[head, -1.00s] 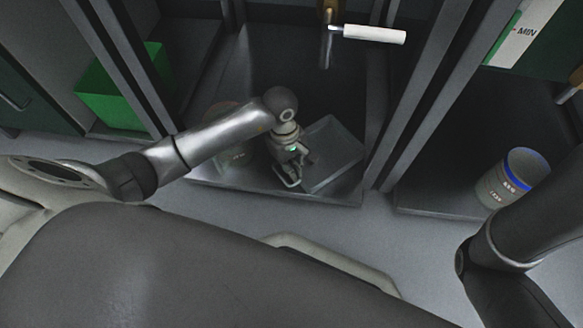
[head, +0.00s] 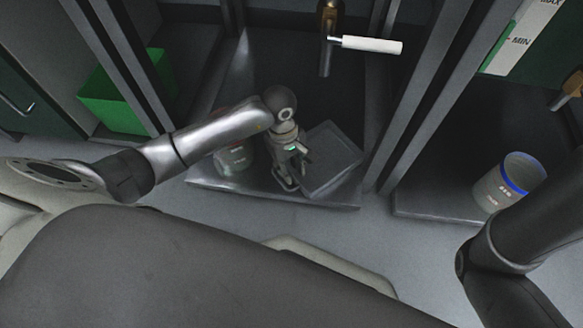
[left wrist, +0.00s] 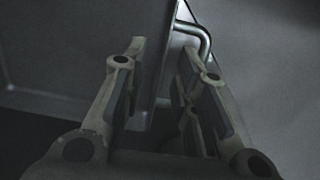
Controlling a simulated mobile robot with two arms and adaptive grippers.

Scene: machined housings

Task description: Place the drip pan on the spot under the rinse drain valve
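The drip pan (head: 335,158) is a shallow grey square tray. It lies tilted in the picture on the dark floor plate of the middle bay. The rinse drain valve (head: 327,38), brass with a white lever (head: 370,45), hangs above at the back of this bay. My left gripper (head: 294,180) is low at the pan's left edge. In the left wrist view, its fingers (left wrist: 163,75) stand apart on either side of the pan's wall (left wrist: 159,50), with a metal handle (left wrist: 198,32) by the right finger. I see no clear grip. The right gripper is out of view.
A can (head: 233,156) stands left of the gripper, partly behind my left arm. Another can with a blue band (head: 508,182) stands in the right bay. A green bin (head: 122,98) is at the left. Upright frame posts (head: 424,95) bound the middle bay.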

